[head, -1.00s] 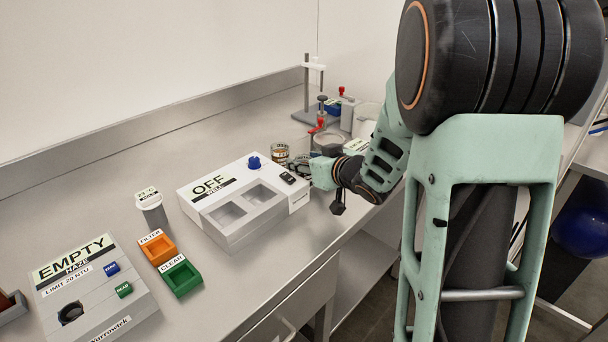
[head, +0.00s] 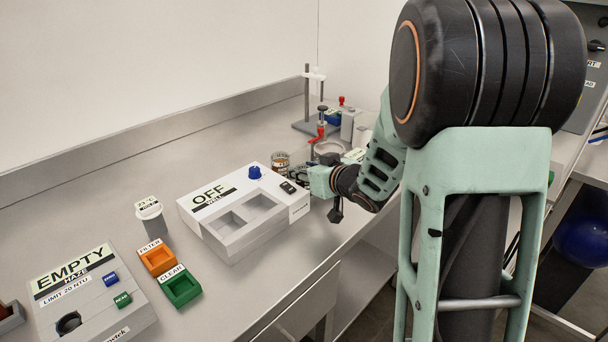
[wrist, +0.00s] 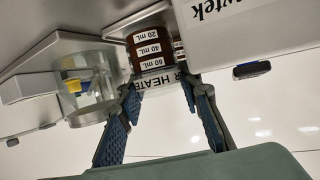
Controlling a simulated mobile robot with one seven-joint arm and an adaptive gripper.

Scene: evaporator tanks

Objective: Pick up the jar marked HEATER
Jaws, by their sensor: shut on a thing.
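The jar marked HEATER (wrist: 152,56) shows in the wrist view with dark red-brown contents and white 20, 40 and 60 mL marks. Its label (wrist: 160,81) appears upside down and its start is partly hidden. My gripper (wrist: 158,88) is shut on this jar, with a blue-padded finger on each side. In the head view my gripper (head: 304,178) is low over the bench at the right end of the white OFF box. Its fingers and the held jar are mostly hidden there, so I cannot tell whether the jar is off the bench.
The OFF box (head: 236,237) stands close to my gripper. Another glass jar (head: 281,159) sits just behind it. A clamp stand (head: 308,100) and red-handled apparatus (head: 321,130) stand farther back. Orange (head: 157,258) and green (head: 181,287) trays lie at the front left.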

